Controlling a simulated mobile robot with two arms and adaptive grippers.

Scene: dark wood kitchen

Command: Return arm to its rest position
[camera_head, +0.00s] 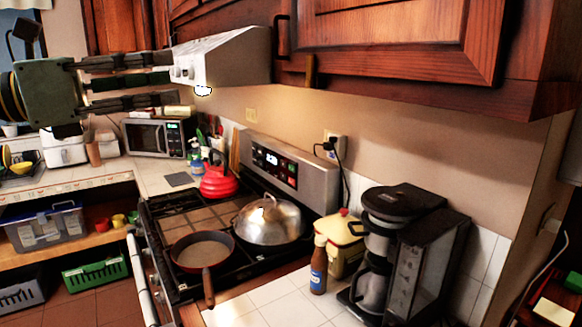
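My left gripper (174,78) is at the upper left, raised in front of the range hood (230,60). My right gripper is out of view.
The stove below carries a frying pan (202,252), a lidded silver pan (268,220) and a red kettle (218,180). A coffee maker (400,245), bottle (318,265) and yellow container (345,243) stand right. Wooden cupboards (400,40) hang above. A microwave (155,137) stands behind.

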